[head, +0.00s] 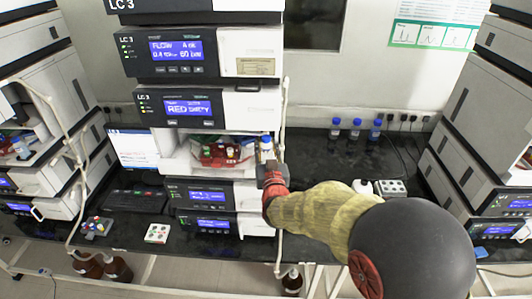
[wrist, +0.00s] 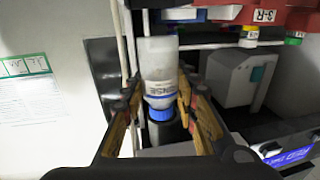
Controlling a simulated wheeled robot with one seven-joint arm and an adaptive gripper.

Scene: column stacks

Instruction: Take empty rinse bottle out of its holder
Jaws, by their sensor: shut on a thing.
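The rinse bottle (wrist: 160,72) is pale with a blue cap (wrist: 160,114) and dark lettering. In the wrist view, which looks upside down, it lies between the two fingers of my gripper (wrist: 159,92), and the fingers are shut on its sides. In the head view the bottle (head: 266,150) shows small and upright at the right edge of the LC 3 stack, just above my gripper (head: 270,170). I see no clear liquid in it. Its holder is not clearly visible, so I cannot tell whether the bottle still sits in it.
The LC 3 stack (head: 207,62) has an open bay with a red tray (head: 218,154) just left of the bottle. White tubing runs down beside the bottle. Several blue-capped bottles (head: 354,131) stand at the back of the dark bench (head: 320,150). More stacks stand at both sides.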

